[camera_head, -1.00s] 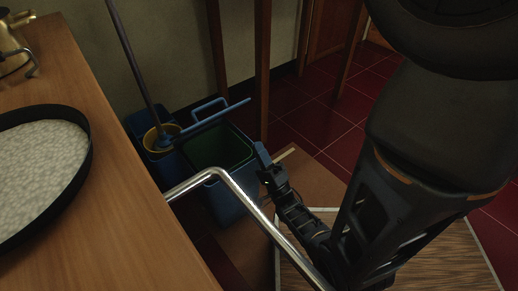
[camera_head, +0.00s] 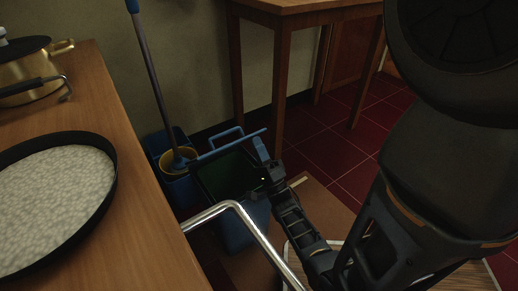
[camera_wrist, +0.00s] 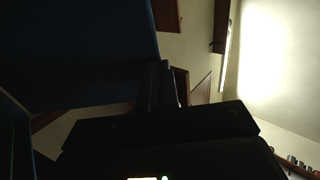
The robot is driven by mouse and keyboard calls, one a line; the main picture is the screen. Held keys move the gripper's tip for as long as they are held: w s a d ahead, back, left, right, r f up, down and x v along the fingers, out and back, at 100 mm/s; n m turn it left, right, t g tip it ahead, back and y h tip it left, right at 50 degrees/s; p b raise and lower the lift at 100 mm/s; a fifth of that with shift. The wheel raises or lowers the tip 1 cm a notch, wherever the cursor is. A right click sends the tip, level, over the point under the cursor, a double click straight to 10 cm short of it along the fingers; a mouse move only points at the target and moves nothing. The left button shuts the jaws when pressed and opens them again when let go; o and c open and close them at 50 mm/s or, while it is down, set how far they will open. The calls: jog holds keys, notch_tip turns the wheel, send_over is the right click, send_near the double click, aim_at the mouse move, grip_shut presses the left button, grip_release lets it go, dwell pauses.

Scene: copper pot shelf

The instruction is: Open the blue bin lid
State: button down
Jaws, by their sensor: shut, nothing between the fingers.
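The blue bin (camera_head: 240,232) stands on the floor beyond the counter, its dark green inside showing from above. Its blue lid (camera_head: 228,143) stands raised, seen nearly edge-on as a thin bar with a handle loop above it. My gripper (camera_head: 261,149) is shut and empty, pointing up over the bin's right side. Its fingertips are close to the lid's right end; I cannot tell whether they touch. In the wrist view my gripper (camera_wrist: 157,84) reaches up beside a large dark blue panel (camera_wrist: 80,55), likely the lid, very near the fingers.
The wooden counter (camera_head: 140,225) holds a round black-rimmed pan (camera_head: 60,200). A metal rail (camera_head: 255,232) crosses in front of the bin. A wooden table (camera_head: 282,75) stands behind. Red floor is clear at right.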

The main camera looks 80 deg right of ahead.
jog(key=w+d+r+p, duration=0.1)
jog(key=p, duration=0.1)
jog(key=w+d+r+g+y+p, duration=0.1)
jog(key=r+p, duration=0.1)
jog(key=p, duration=0.1)
jog(key=w+d+r+g+y+p, duration=0.1)
jog(key=r+p, duration=0.1)
jog(key=p, duration=0.1)
jog(key=shift+d+r, duration=0.2)
jog(key=shift+r, duration=0.05)
jog(key=shift+g+y, duration=0.4)
jog(key=shift+y, duration=0.2)
jog(key=p+x, duration=0.2)
jog(key=x, duration=0.2)
jog(key=shift+w+d+r, duration=0.15)
jog(key=shift+w+d, duration=0.05)
jog(key=shift+d, duration=0.1)
